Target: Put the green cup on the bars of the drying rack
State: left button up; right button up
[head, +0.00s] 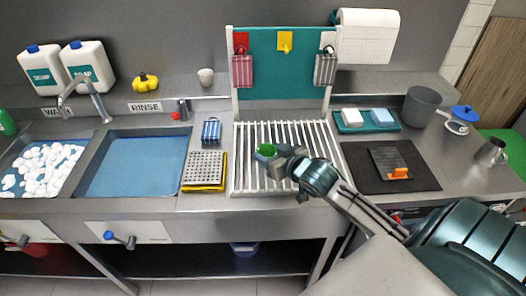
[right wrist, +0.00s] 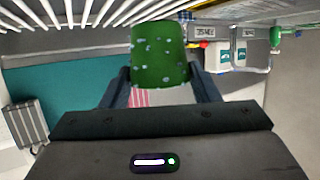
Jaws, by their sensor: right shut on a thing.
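The green cup (head: 266,150) is between the fingers of my right gripper (head: 281,160), over the middle of the drying rack (head: 250,181) with its pale parallel bars. In the right wrist view the cup (right wrist: 159,52) has pale foam-like spots, and the two dark fingers are shut on its sides. The rack bars (right wrist: 85,12) run along the top of that view, close to the cup's end. I cannot tell whether the cup touches the bars. My left gripper is not in view.
A teal board (head: 283,75) with hanging cloths stands behind the rack. Left of the rack are a perforated tray (head: 205,167) and the blue rinse basin (head: 135,168). A dark mat (head: 372,178) with a scraper lies to the right. Bars around the cup look clear.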

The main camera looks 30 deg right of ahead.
aim_at(264, 155)
jog(key=w, duration=0.4)
jog(key=shift+d+p, duration=0.15)
jog(key=shift+p, duration=0.2)
jog(key=shift+w+f, duration=0.1)
jog(key=shift+f, duration=0.15)
notch_tip(264, 155, down, 2)
jog(key=shift+f+p, duration=0.15)
jog(key=shift+p, duration=0.5)
jog(key=shift+f, duration=0.5)
jog(key=shift+f, duration=0.1)
jog(key=o, duration=1)
